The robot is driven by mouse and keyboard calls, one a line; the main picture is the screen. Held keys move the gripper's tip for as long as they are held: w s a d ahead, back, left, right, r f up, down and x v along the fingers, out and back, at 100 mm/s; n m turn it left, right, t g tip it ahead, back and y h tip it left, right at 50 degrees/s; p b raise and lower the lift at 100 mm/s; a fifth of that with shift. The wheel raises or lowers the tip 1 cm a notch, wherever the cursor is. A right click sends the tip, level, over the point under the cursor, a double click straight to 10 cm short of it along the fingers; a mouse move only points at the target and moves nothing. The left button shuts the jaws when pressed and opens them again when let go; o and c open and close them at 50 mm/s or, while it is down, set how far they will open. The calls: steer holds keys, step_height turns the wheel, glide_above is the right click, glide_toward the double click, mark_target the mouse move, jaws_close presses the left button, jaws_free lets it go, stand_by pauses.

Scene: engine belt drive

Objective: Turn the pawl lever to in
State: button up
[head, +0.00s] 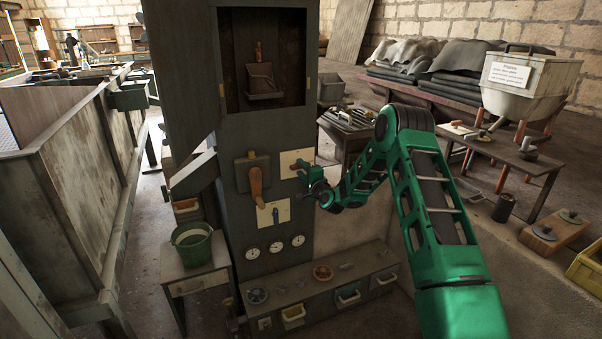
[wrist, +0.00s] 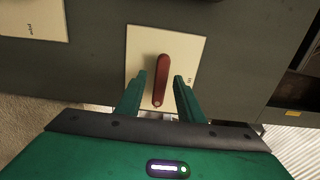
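A red-brown lever (wrist: 161,80) sits on a cream plate (wrist: 140,42) on the dark panel in the wrist view. It stands nearly upright in that view, its lower end leaning slightly left. A small sideways label at the plate's right edge seems to read "in". My gripper (wrist: 159,78) is open, with one green finger on each side of the lever and a visible gap to each. In the head view the plate (head: 290,157) is on the front of the tall cabinet, and my gripper (head: 308,178) is close in front of it, partly hiding the lever.
On the cabinet (head: 228,215), a larger orange-brown handle (head: 256,183) is left of the plate. A low bench (head: 330,293) stands underneath. A green bucket (head: 192,245) stands on a small table at left.

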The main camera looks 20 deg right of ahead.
jaws_close()
steer(key=shift+f+n, duration=0.1)
steer(key=shift+n, duration=0.2)
steer(key=n, duration=0.3)
steer(key=shift+f+n, duration=0.1)
steer(key=shift+n, duration=0.2)
steer(key=shift+s+d+f+n, duration=0.1)
steer(key=shift+n, duration=2.15)
steer(key=shift+w+d+f+n, duration=0.1)
steer(key=shift+n, duration=2.2)
steer(key=shift+s+d+f+n, duration=0.1)
steer(key=shift+n, duration=2.15)
